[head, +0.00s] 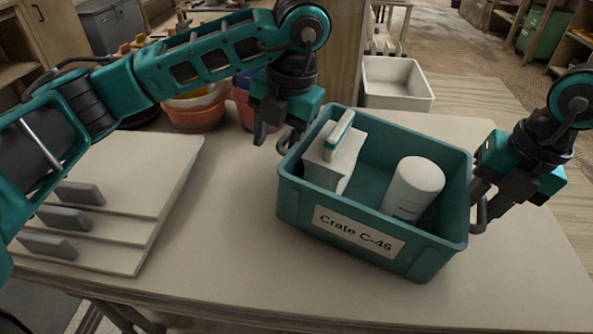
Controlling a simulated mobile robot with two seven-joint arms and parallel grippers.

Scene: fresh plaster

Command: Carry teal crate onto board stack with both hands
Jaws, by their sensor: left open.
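The teal crate (300,208), labelled "Crate C-46", stands on the table at right of centre. It holds a white box with a teal handle (335,155) and a white cylinder (414,188). The board stack (150,170), several pale stepped boards with grey blocks at their front ends, lies at left.
The pale table (230,250) is bare between the boards and the crate. Terracotta and purple pots (195,112) stand behind my left arm. A white bin (397,83) stands beyond the table's back edge.

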